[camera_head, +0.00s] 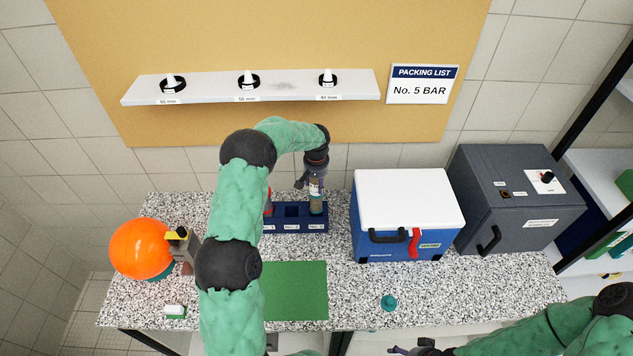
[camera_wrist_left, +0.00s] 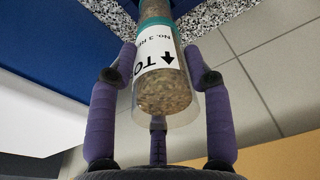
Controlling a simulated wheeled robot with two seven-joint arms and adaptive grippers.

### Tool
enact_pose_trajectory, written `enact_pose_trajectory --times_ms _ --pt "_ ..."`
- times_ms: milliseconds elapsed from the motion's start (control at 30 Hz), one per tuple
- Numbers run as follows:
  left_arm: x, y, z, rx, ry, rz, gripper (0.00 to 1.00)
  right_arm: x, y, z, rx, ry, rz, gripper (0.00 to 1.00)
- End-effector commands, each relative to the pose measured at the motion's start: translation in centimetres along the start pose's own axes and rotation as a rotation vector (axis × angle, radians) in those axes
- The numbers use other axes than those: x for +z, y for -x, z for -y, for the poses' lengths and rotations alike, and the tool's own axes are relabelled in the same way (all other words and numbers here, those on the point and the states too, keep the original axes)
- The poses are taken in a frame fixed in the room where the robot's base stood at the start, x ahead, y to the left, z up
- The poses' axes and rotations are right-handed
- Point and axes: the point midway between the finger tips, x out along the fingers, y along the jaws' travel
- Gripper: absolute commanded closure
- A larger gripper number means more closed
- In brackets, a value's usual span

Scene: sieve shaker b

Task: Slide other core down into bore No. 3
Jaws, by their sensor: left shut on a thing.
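A speckled brown core (camera_head: 316,205) stands upright at bore No. 3, the right-hand place of the dark blue rack (camera_head: 290,225). In the left wrist view the core (camera_wrist_left: 165,95) has a white label with an arrow and "No. 3", and a clear sleeve surrounds its near end. My left gripper (camera_head: 314,184) is shut on it, with purple fingers on both sides (camera_wrist_left: 160,95). How deep the core sits in the bore is hidden. The middle bore looks empty. A red-topped item (camera_head: 268,203) is at bore No. 1, partly behind my arm. My right gripper (camera_head: 420,349) is at the bottom edge, partly cut off.
A blue cooler with white lid (camera_head: 408,200) stands right of the rack, and a dark grey box (camera_head: 515,200) beyond it. A green mat (camera_head: 297,290) lies in front. An orange ball (camera_head: 140,248) is at left. A shelf (camera_head: 205,90) hangs above.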

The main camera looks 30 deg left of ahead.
Motion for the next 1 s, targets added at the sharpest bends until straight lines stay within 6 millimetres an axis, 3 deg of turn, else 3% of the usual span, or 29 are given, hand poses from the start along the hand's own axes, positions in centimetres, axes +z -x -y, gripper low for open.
enact_pose_trajectory --times_ms 467,500,567,600,1000 --pt "-0.01 -0.72 0.00 0.000 0.000 -0.003 1.00 -0.03 -0.96 -0.34 0.000 0.000 0.000 0.25" --pt "0.12 -0.84 -0.02 0.000 0.000 0.000 0.47 -0.03 -0.93 -0.33 0.000 0.000 0.000 0.25" --pt "0.11 -0.82 -0.02 0.000 0.000 0.000 0.31 -0.03 -0.92 -0.33 0.000 0.000 0.000 0.25" --pt "0.10 -0.82 -0.02 0.000 0.000 0.000 0.26 -0.03 -0.92 -0.33 0.000 0.000 0.000 0.25" --pt "0.07 -0.56 -0.01 0.000 0.000 0.000 0.26 -0.03 -0.65 -0.23 0.000 0.000 0.000 0.25"
